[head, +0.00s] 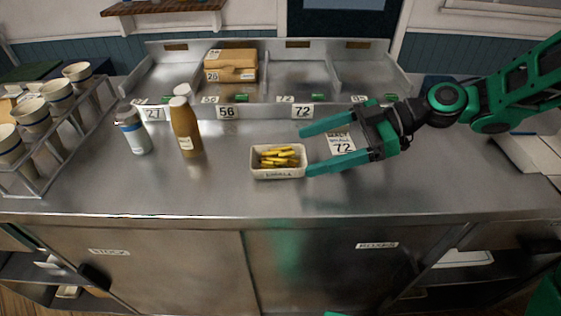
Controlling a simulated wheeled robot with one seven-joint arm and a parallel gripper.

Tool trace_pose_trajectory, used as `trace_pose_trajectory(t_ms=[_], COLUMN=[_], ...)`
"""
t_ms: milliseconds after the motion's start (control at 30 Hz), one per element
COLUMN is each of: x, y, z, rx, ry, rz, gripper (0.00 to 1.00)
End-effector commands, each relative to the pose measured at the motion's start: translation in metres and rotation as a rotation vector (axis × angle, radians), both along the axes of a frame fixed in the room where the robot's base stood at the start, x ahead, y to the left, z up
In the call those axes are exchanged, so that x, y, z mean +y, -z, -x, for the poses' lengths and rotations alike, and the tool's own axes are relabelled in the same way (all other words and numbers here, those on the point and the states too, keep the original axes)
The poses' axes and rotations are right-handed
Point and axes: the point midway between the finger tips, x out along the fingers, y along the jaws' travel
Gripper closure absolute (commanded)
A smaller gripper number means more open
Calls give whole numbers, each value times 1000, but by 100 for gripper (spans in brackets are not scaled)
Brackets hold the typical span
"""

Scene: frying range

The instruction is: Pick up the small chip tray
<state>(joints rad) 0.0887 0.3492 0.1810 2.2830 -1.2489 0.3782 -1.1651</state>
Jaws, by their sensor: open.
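The small chip tray (278,174) is a white, open box with yellow chips in it and a dark-lettered label on its front. It stands upright on the steel counter, in the middle of the head view. My gripper (304,151) reaches in from the right with two long green fingers spread apart. The far fingertip is behind and above the tray's back right corner in the picture; the near fingertip is by the tray's right end. I cannot tell whether a finger touches the tray. Nothing is seen held between the fingers.
A brown sauce bottle (185,128) and a white shaker (133,131) stand left of the tray. A rack (60,150) of paper cups is at far left. Divided bays with a brown box (231,65) line the back. The front counter is clear.

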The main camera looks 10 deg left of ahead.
Motion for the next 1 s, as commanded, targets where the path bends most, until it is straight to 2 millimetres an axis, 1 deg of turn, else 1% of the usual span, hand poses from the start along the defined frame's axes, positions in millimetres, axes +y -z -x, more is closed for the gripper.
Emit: trace_pose_trajectory(t_ms=[33, 100, 200, 367, 600, 700, 800, 1000], x=[8, 17, 26, 35, 64, 74, 78, 79], y=[3, 7, 11, 14, 23, 27, 30, 30], z=[4, 6, 8, 11, 20, 23, 23, 23], rx=[0, 0, 1, 0, 1, 0, 1, 0], ry=[-4, -4, -3, -5, -7, -6, -4, -2], rz=[1, 1, 2, 2, 3, 3, 3, 4], gripper=[19, 19, 19, 19, 19, 19, 19, 19])
